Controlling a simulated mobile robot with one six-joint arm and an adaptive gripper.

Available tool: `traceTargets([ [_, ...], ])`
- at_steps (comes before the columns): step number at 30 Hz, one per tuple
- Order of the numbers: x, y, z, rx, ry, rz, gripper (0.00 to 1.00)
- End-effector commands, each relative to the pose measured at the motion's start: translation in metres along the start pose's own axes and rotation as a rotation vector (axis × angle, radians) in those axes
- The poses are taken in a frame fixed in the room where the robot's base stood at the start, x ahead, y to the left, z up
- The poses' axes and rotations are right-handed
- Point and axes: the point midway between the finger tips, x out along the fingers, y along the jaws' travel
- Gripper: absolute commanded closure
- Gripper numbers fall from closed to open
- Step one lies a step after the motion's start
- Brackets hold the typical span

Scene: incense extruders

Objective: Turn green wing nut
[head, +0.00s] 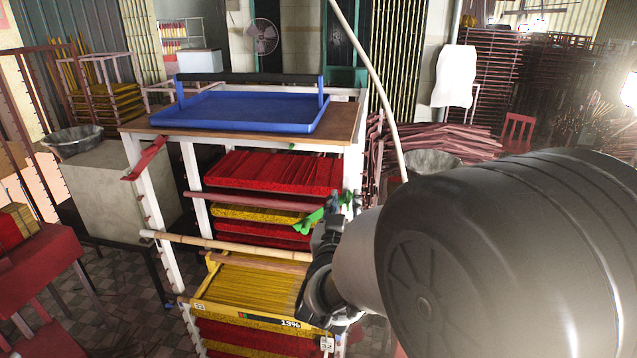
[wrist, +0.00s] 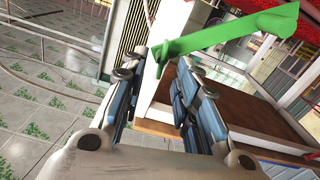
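The green wing nut (head: 312,221) is on the right side of the rack's front, beside the stacked incense trays. In the wrist view the green wing nut (wrist: 235,38) runs from upper right toward the middle, with one arm's end near the gap between my fingertips. My gripper (head: 334,212) is just right of the nut in the head view and partly hides it. In the wrist view my gripper (wrist: 158,72) has its two fingers spread apart with nothing held between them. I cannot tell whether a finger touches the nut.
A white-framed rack (head: 160,235) holds red incense (head: 275,172) and yellow incense (head: 250,285). A blue tray (head: 245,112) lies on its wooden top. A bamboo pole (head: 195,242) crosses the front. A pale pole (head: 372,80) leans behind. Tiled floor (head: 115,275) shows at left.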

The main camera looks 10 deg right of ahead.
Motion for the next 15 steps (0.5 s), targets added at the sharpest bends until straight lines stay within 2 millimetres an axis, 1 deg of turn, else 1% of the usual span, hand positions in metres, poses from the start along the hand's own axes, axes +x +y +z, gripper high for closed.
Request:
traceTargets([
  [1,0.006,0.001,0.0,-0.001,-0.001,0.001,0.72],
  [3,0.012,0.0,0.0,-0.001,-0.001,0.0,0.72],
  [6,0.017,0.0,0.0,-0.001,-0.001,0.0,0.72],
  [14,0.018,0.0,0.0,-0.001,0.0,-0.001,0.72],
  [15,0.018,0.0,0.0,-0.001,0.0,-0.001,0.73],
])
